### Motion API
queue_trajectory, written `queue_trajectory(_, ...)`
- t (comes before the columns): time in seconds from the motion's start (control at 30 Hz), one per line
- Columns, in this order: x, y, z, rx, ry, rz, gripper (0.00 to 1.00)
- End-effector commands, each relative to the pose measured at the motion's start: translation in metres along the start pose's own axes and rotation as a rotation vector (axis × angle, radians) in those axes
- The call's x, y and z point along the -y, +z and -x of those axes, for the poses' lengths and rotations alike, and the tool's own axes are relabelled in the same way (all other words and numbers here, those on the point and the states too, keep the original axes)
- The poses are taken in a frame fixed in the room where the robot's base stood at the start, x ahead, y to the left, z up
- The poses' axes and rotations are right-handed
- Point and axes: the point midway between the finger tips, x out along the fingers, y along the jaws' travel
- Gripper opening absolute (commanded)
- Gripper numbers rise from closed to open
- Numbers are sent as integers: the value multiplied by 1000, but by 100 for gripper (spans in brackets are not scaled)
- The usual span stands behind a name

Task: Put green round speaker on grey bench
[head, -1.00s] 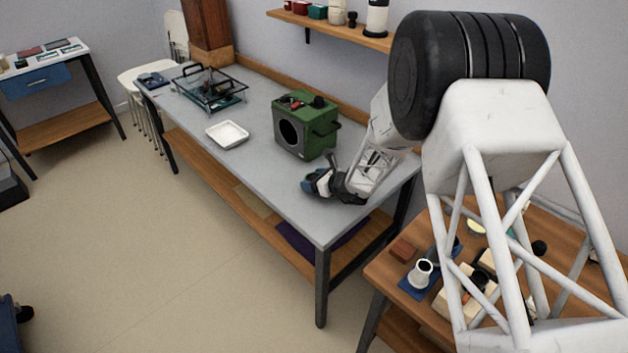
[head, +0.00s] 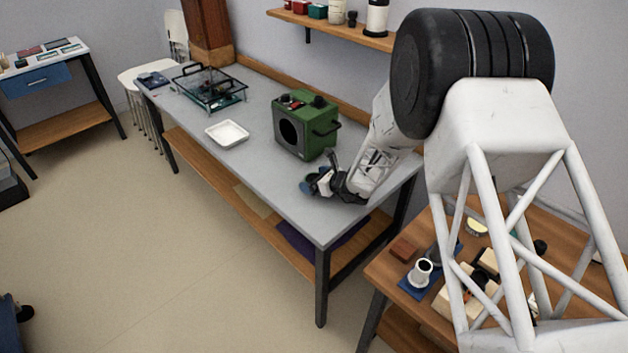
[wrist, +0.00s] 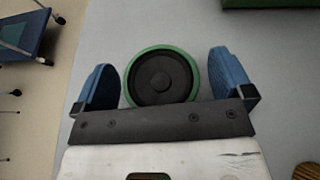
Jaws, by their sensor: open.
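The green round speaker (wrist: 162,77) has a green rim and a dark cone, and it faces the wrist camera over the grey bench (wrist: 285,80). My gripper (wrist: 162,80) is open, with one blue finger on each side of the speaker and a visible gap at both. In the head view my gripper (head: 314,183) is low over the near right part of the grey bench (head: 265,175). I cannot make out the round speaker there. Whether its underside touches the bench is hidden.
A green box with a round dark front (head: 304,128) stands just behind my gripper. A white tray (head: 227,133) and a glass-like case with black handles (head: 210,92) stand farther left. A wooden table (head: 403,250) with several small items is at right.

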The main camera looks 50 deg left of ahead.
Motion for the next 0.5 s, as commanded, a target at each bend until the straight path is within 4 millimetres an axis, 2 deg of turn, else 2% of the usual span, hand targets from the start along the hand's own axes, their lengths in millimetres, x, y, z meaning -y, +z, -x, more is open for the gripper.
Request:
queue_trajectory(0.27, 1, 0, 28, 0, -1, 0, 98)
queue_trajectory(0.5, 1, 1, 62, 1, -1, 0, 98)
